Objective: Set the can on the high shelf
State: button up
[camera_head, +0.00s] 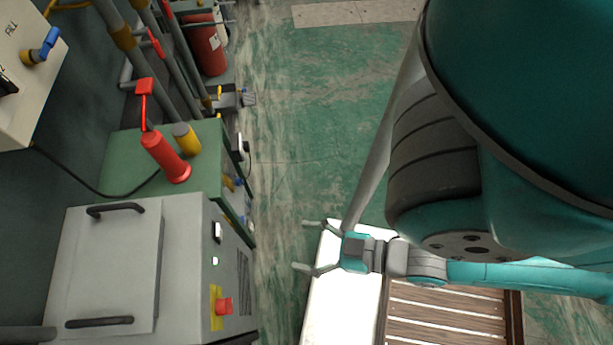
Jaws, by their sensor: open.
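My gripper (304,245) is open and empty, its two fingers pointing left above the edge of a white surface (340,300). A red cylinder (165,158) stands tilted in view on a green cabinet top (120,160), left of and farther than my gripper. A short yellow cylinder (187,139) stands just behind it. I cannot tell which of these, if either, is the can. No high shelf can be clearly made out. My gripper is well apart from both cylinders.
A grey machine (185,270) with black handles and a red button (223,306) stands at the lower left. Pipes and a red extinguisher-like tank (207,50) are at the upper left. A slatted wooden piece (445,320) lies lower right. Green floor (310,120) is clear in the middle.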

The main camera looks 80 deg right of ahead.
jog(key=shift+o, duration=0.4)
jog(key=shift+s+r, duration=0.1)
jog(key=shift+s, duration=0.05)
jog(key=n+t+h, duration=0.2)
jog(key=n+t, duration=0.1)
jog(key=n, duration=3.1)
send_near(184, 135)
notch_tip(184, 135, down, 3)
jog(key=w, duration=0.1)
jog(key=shift+w+d+n, duration=0.3)
jog(key=shift+w+d, duration=0.15)
jog(key=shift+d, duration=0.1)
jog(key=w, duration=0.3)
jog(key=w+d, duration=0.1)
jog(key=w, duration=0.6)
jog(key=shift+d, duration=0.35)
